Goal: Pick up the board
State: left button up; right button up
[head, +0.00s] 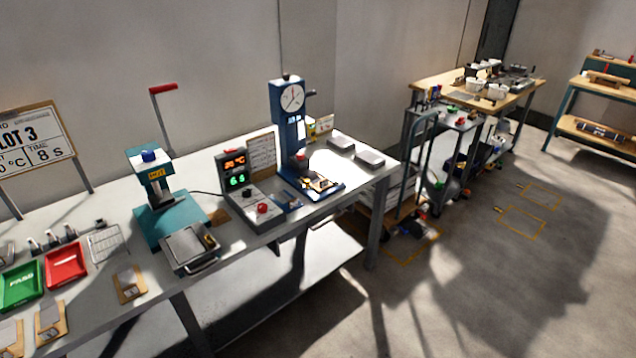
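Several things here look like boards, and I cannot tell which one is meant. A small tan board (123,296) with a grey piece on it lies on the workbench (95,254) at the left. Another similar board (43,332) lies closer to the front left, and one more (10,345) is cut off by the picture's corner. A framed sign board (35,140) reading "LOT 3" stands at the back left. A printed sheet on a panel (262,155) stands behind the red and green display box. Neither of my grippers shows.
Green (22,283) and red (66,265) trays lie at the left. A teal press (153,178) with a red-ended lever, a metal drawer box (188,245), a display box (246,190) and a blue dial press (287,115) occupy the bench. Floor (500,290) at right is largely clear.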

aim_at(317, 182)
jog(key=i+l+u, duration=0.1)
jog(key=i+u, duration=0.15)
jog(key=u, duration=0.2)
jog(key=i+l+u, duration=0.2)
jog(key=u, duration=0.25)
jog(key=i+l+u, duration=0.2)
jog(key=i+l, duration=0.2)
jog(key=l, duration=0.25)
jog(key=i+l+u, duration=0.15)
jog(key=l, duration=0.25)
jog(key=i+l, duration=0.2)
jog(key=l, duration=0.15)
jog(key=i+l, duration=0.2)
jog(key=l, duration=0.15)
jog(key=i+l, duration=0.2)
jog(key=l, duration=0.15)
